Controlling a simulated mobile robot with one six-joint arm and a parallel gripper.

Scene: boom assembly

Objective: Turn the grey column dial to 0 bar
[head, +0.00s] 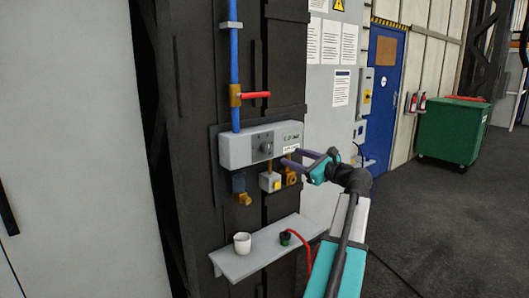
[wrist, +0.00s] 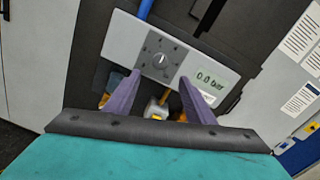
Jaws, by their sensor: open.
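The grey dial (head: 266,148) sits on the front of a light grey box (head: 236,152) fixed to the dark column. In the wrist view the dial (wrist: 160,61) is a dark round knob with marks around it. The display (wrist: 207,79) to its right reads 0.0 bar. My gripper (head: 292,158) is open in front of the box, to the right of the dial. In the wrist view its two purple fingers (wrist: 158,92) are spread apart, with nothing between them, below the dial and apart from it.
A blue pipe (head: 234,60) with a red-handled valve (head: 254,95) runs down into the box. Brass fittings (head: 243,198) and a small yellow-and-white box (head: 270,182) hang below. A shelf (head: 262,258) underneath holds a white cup (head: 242,243) and a green-topped plug (head: 285,238) with a red cable.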

